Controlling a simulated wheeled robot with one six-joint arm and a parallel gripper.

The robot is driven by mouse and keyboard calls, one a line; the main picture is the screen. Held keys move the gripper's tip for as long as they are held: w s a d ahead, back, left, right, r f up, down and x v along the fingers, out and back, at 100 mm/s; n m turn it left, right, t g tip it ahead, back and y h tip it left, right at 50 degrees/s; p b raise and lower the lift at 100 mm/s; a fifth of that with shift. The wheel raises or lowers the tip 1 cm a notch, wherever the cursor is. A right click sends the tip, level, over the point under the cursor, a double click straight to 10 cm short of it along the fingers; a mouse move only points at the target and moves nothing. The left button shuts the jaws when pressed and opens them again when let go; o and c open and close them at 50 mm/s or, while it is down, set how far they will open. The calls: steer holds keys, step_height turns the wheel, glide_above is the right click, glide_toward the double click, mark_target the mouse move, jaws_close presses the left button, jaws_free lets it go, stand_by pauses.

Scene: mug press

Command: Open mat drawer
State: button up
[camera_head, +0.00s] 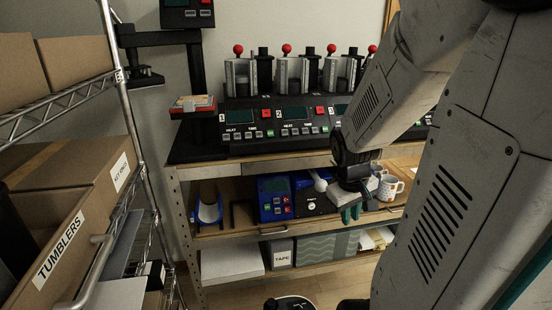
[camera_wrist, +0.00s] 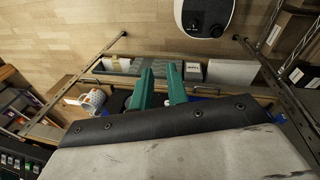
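My gripper (camera_head: 350,214) has teal fingers and hangs in front of the bench's middle shelf, just left of the mugs. In the wrist view its two fingers (camera_wrist: 160,88) are apart with nothing between them, so it is open. I cannot tell for sure which front is the mat drawer. A grey-green patterned panel (camera_head: 325,247) is on the lower level and also shows in the wrist view (camera_wrist: 118,66). My arm hides the bench's right side.
Mugs (camera_head: 389,188) and a blue device (camera_head: 274,197) stand on the middle shelf. A box marked TAPE (camera_head: 281,254) and a white box (camera_head: 230,262) sit below. A metal rack with a TUMBLERS box (camera_head: 62,245) stands close at left. Floor before the bench is clear.

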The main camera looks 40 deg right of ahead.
steer(key=w+d+f+n+t+h, duration=0.1)
steer(key=d+f+n+t+h, duration=0.2)
steer(key=d, duration=0.5)
steer(key=w+d+f+n+t, duration=0.25)
steer(key=d+f, duration=0.25)
steer(key=d, duration=0.3)
steer(key=w+d+r+n+t+h, duration=0.1)
steer(key=w+r+n+t, duration=0.7)
steer(key=r+n, duration=0.15)
steer(key=shift+n, duration=0.4)
steer(key=x, duration=0.7)
steer(key=shift+d+f, duration=0.3)
steer(key=shift+f, duration=0.15)
jaws_close()
